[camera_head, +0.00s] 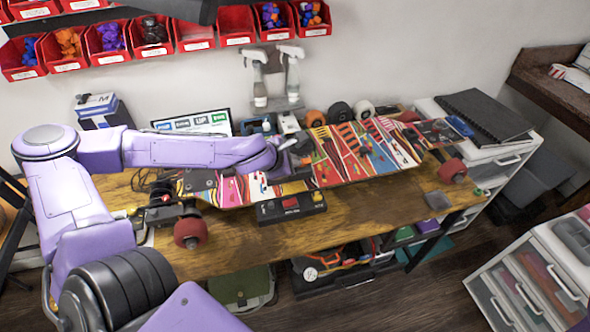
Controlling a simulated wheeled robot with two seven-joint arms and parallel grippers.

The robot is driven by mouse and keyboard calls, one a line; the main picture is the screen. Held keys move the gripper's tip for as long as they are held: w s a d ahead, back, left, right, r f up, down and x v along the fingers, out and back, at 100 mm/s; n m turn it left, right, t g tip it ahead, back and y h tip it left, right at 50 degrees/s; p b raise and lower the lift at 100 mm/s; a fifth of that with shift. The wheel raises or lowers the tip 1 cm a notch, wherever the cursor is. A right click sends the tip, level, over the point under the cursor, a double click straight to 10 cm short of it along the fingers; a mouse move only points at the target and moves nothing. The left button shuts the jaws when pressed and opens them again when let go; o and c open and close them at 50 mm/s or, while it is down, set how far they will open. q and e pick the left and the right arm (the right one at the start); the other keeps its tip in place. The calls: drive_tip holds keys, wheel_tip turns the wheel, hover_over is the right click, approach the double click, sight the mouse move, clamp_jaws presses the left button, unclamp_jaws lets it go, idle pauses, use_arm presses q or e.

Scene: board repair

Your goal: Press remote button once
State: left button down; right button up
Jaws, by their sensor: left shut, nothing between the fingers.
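A dark box-shaped remote (291,208) lies on the wooden table at the front edge of the long patterned skateboard (350,152). It has a red button-like spot at its left and a yellowish one at its right. My left arm reaches in from the left across the board. My left gripper (299,158) is shut and empty above the board's middle, behind the remote and apart from it in the picture. Its fingertips are small and partly hidden by the hand. My right gripper is not in view.
The wooden table (390,222) has clear room at its front right. Red wheels (190,232) stick out under the board. Spray bottles (259,80), loose wheels (340,112) and a sign (195,123) stand behind it. Red bins (107,42) hang on the wall.

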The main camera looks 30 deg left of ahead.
use_arm(q)
drive_tip(key=shift+f, duration=0.15)
drive_tip(key=shift+f, duration=0.3)
drive_tip(key=shift+f+b, duration=0.35)
drive_tip(key=shift+b, duration=0.1)
idle(0.6)
drive_tip(key=shift+r, duration=0.1)
drive_tip(key=shift+r+p, duration=0.7)
drive_tip(key=shift+p, duration=0.15)
drive_tip(key=shift+r, duration=0.1)
wheel_tip(320, 180, up, 5)
drive_tip(key=p, duration=0.5)
